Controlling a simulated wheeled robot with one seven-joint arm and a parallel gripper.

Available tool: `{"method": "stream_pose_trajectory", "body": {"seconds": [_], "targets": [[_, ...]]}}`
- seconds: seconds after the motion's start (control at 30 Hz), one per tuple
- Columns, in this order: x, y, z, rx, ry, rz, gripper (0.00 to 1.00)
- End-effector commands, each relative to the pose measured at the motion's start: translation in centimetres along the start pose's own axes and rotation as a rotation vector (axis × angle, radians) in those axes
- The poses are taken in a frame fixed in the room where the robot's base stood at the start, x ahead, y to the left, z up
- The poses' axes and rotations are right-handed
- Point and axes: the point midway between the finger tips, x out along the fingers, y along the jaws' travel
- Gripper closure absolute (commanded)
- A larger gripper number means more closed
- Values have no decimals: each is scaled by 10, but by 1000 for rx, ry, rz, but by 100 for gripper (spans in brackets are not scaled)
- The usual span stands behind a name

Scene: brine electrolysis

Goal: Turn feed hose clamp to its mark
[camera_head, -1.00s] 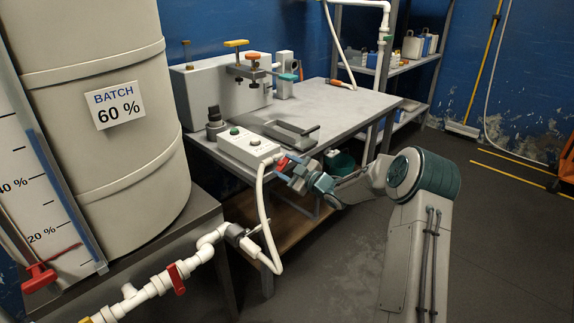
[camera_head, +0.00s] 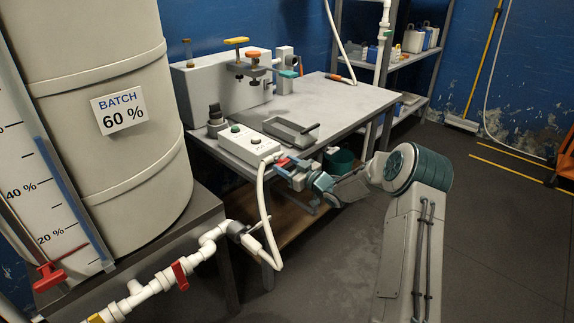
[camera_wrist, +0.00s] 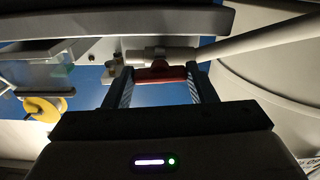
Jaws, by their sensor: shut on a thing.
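A red clamp handle (camera_head: 283,162) sits at the upper end of the white feed hose (camera_head: 262,205), by the white box's front corner. In the wrist view the red handle (camera_wrist: 160,73) lies crosswise between the two fingers, below a white fitting (camera_wrist: 150,54). My gripper (camera_head: 285,167) is shut on this handle, and the wrist view shows its fingers (camera_wrist: 158,82) on either end of it. The handle's mark cannot be made out.
The white box (camera_head: 248,145) with buttons stands on the grey bench (camera_head: 345,103). A grey tray-like fixture (camera_head: 291,131) lies beside it. The large batch tank (camera_head: 150,180) and white pipes with a red valve (camera_head: 180,275) are at left.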

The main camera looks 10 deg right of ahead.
Motion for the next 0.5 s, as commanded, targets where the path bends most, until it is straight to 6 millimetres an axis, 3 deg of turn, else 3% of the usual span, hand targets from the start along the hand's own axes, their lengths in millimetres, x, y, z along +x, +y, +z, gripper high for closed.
{"method": "stream_pose_trajectory", "body": {"seconds": [0.33, 0.37, 0.4, 0.5], "targets": [[0, 1, 0, 1, 0, 2, 72], [0, 1, 0, 1, 0, 2, 41], [0, 1, 0, 1, 0, 2, 30], [0, 1, 0, 0, 0, 1, 27]]}}
